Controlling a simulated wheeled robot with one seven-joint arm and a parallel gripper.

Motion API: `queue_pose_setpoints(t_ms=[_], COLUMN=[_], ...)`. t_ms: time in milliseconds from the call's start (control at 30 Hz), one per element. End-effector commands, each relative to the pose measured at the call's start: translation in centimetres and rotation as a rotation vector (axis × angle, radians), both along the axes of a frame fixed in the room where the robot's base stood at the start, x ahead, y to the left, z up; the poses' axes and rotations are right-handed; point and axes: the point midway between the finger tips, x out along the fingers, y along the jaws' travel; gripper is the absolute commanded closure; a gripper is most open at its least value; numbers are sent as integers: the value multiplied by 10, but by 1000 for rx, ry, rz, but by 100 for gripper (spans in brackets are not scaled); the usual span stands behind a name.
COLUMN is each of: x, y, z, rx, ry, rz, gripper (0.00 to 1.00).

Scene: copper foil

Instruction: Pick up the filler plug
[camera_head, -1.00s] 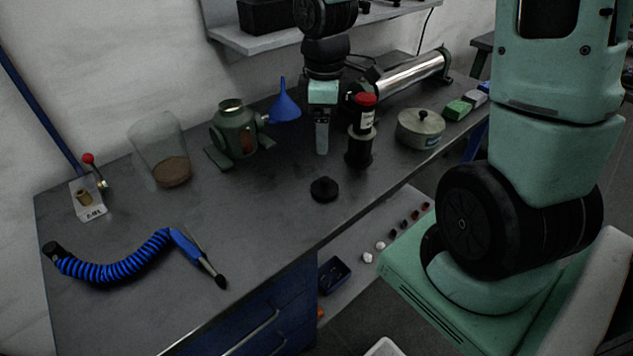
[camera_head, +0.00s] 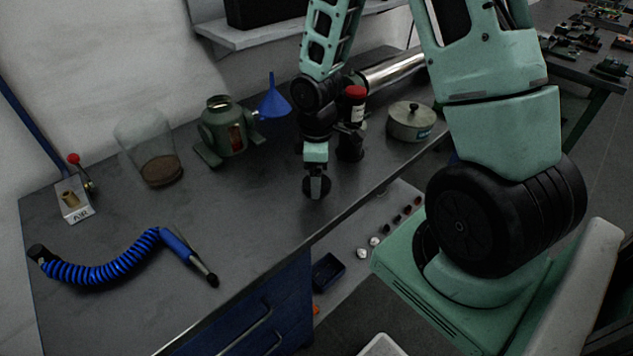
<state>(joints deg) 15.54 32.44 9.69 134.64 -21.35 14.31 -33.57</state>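The filler plug (camera_head: 307,189), by its look the small black round piece with a knob, lies on the grey bench top near its front edge. My gripper (camera_head: 316,188) points down right at it. The near finger covers the middle of the plug, and the dark rim shows on both sides. The fingers are seen edge-on, so their gap is hidden. I cannot tell whether they touch the plug.
A green tank (camera_head: 222,130), a blue funnel (camera_head: 273,98) and a glass jar (camera_head: 150,150) stand behind and left. A blue coiled hose (camera_head: 105,270) lies front left.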

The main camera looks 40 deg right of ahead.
Motion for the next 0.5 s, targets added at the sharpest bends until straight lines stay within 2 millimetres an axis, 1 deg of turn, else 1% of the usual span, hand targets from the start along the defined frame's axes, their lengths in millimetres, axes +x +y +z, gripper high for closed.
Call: queue_pose_setpoints(t_ms=[33,100,333,367,400,467,500], x=[0,0,0,0,0,0,0], y=[0,0,0,0,0,0,0], z=[-5,-8,-9,-9,-9,-9,-9], rx=[0,-1,0,0,0,0,0], ry=[1,1,-1,-1,-1,-1,-1], rz=[2,2,0,0,0,0,0], gripper=[15,15,15,23,34,51,62])
